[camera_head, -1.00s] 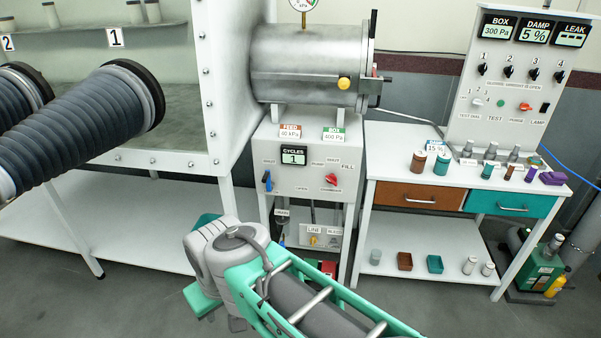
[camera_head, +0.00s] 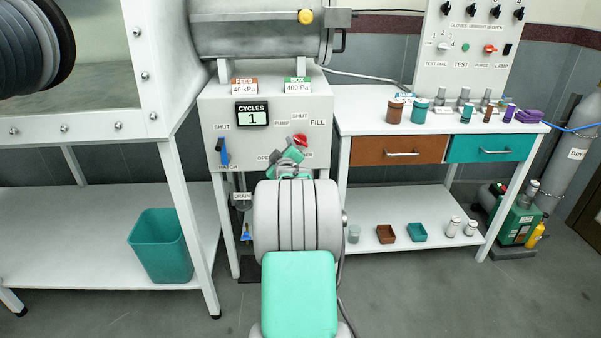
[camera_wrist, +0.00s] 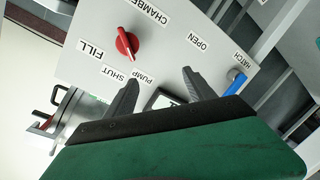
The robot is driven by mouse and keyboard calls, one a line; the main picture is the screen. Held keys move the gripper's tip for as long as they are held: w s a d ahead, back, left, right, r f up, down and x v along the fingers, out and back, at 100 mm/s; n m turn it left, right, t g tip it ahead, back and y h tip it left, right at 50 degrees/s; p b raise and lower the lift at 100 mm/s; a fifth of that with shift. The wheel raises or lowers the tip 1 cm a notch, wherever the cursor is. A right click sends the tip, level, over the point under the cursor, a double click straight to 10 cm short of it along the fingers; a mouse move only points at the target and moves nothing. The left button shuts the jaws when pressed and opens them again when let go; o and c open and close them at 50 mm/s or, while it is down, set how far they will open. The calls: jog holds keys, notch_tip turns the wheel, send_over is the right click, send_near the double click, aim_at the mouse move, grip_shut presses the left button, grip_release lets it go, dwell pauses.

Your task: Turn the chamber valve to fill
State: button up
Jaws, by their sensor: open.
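The chamber valve is a red knob (camera_head: 300,140) on the right of the white panel, partly covered by my arm. In the wrist view the red knob (camera_wrist: 126,43) shows clearly near the CHAMBER label, with FILL, SHUT and PUMP labels around it. Its narrow end points down in the picture, toward the SHUT and PUMP side; I cannot tell the exact setting. My gripper (camera_wrist: 161,77) is open and empty, its fingers apart from the knob. In the head view my gripper (camera_head: 288,156) is just below the knob, mostly hidden by my arm.
A blue hatch lever (camera_head: 222,152) is at the panel's left; it also shows in the wrist view (camera_wrist: 236,82). The cycles display (camera_head: 252,114) sits between. A steel chamber (camera_head: 255,35) is above. A workbench (camera_head: 375,124) stands right, a teal bin (camera_head: 160,245) left.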

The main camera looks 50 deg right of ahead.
aim_at(301, 143)
jog(key=s+d+f+h, duration=0.2)
jog(key=s+d, duration=0.2)
jog(key=d, duration=0.2)
jog(key=x, duration=0.4)
jog(key=b+x, duration=0.1)
jog(key=x, duration=0.2)
jog(key=shift+w+d+r, duration=0.2)
jog(key=shift+w+d, duration=0.05)
jog(key=shift+w, duration=0.05)
jog(key=shift+c, duration=0.5)
jog(key=c, duration=1.3)
jog(key=shift+o, duration=0.2)
